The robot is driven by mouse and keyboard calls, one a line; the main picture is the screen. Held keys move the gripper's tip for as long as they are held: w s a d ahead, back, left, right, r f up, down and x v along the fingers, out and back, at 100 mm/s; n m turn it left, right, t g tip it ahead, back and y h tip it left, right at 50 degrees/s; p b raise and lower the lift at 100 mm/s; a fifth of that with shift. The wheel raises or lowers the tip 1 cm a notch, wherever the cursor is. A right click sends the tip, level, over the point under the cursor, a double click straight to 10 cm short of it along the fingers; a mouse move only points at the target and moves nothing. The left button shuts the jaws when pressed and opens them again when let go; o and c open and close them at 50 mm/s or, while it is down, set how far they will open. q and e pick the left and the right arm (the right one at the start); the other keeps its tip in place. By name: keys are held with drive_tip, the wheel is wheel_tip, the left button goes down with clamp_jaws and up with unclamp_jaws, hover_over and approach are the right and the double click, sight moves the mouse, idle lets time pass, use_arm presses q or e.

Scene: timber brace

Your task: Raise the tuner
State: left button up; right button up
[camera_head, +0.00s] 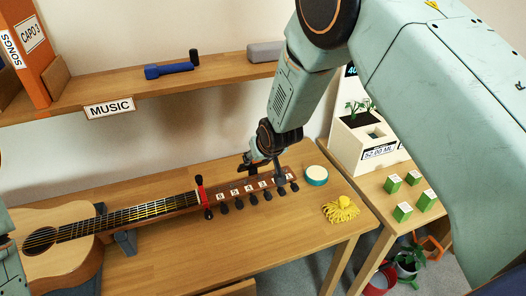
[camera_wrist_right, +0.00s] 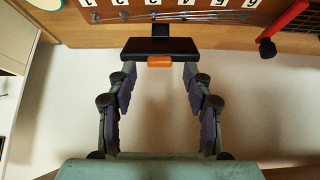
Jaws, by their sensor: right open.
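The tuner (camera_wrist_right: 158,47) is a dark bar with an orange block on its near edge, in the right wrist view. It sits at the edge of the guitar headstock (camera_wrist_right: 225,18), joined by a small dark piece. My right gripper (camera_wrist_right: 159,72) is open, with one finger on each side of the orange block, tips close to the bar; I cannot tell whether they touch it. In the head view this gripper (camera_head: 264,164) is over the headstock's far side, where the tuner is hard to make out. The guitar (camera_head: 62,240) lies on the table. My left gripper is out of view.
A red capo (camera_head: 201,193) is on the neck near the numbered headstock. A teal-rimmed tin (camera_head: 316,176) and yellow cloth (camera_head: 341,210) lie to the right. A shelf (camera_head: 120,97) runs behind. Green blocks (camera_head: 403,211) stand on the side table. The front table is clear.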

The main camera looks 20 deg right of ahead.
drive_tip(key=v, duration=1.1)
